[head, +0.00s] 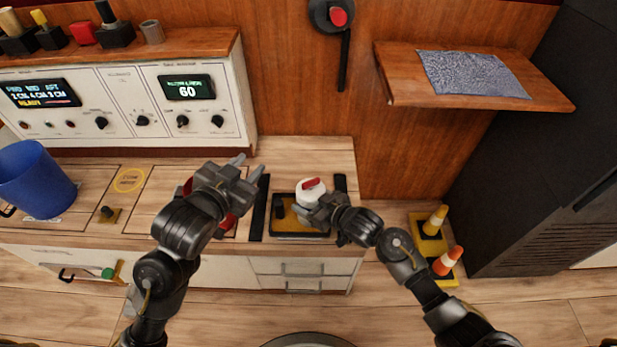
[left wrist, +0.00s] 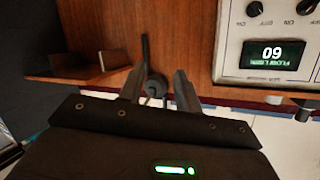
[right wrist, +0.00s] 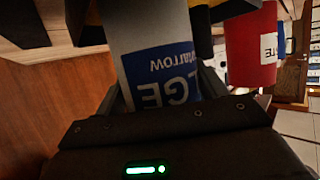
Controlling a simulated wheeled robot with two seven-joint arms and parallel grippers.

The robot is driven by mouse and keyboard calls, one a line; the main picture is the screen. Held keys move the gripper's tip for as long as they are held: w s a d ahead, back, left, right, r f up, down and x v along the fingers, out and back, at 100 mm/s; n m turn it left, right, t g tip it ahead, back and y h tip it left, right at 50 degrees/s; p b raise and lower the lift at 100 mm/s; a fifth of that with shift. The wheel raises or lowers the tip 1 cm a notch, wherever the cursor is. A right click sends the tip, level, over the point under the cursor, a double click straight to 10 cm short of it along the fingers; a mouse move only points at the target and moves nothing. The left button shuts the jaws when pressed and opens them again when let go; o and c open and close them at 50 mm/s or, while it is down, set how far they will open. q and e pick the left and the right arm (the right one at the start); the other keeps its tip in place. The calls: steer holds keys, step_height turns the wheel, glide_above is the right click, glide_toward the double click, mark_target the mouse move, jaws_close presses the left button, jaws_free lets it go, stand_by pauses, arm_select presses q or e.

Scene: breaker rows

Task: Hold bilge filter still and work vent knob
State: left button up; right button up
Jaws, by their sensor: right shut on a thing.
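The bilge filter (head: 309,192) is a white canister with a red vent knob (head: 312,183) on top, standing upright in a dark-framed tray (head: 300,235) on the counter. In the right wrist view the filter (right wrist: 150,38) shows a blue label, upside down, partly reading "LGE". My right gripper (head: 314,210) is shut on its side, from the near right. My left gripper (head: 250,169) is raised left of the filter, apart from the knob. Its fingers are parted and empty in the left wrist view (left wrist: 158,88). The knob is out of sight in both wrist views.
A red canister (right wrist: 252,45) stands beside the filter, mostly hidden by my left arm in the head view. A control panel (head: 150,105) stands behind left, a blue bucket (head: 35,180) far left. A shelf with a grey cloth (head: 472,75) hangs right.

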arm_select(q)
steer(key=w+d+r+m+g+h, duration=0.15)
steer(key=d+r+m+h, duration=0.25)
steer(key=d+r+m, duration=0.4)
steer(key=w+d+r+m+t+h, duration=0.15)
steer(key=d+r+m+h, duration=0.25)
steer(key=d+r+m, duration=0.45)
steer(key=m+g+y, duration=0.9)
steer(key=m+g, duration=0.3)
steer(key=m, duration=1.3)
glide_toward(311, 181)
steer(key=shift+n, duration=0.25)
steer(key=x, duration=0.8)
steer(key=shift+f, duration=0.25)
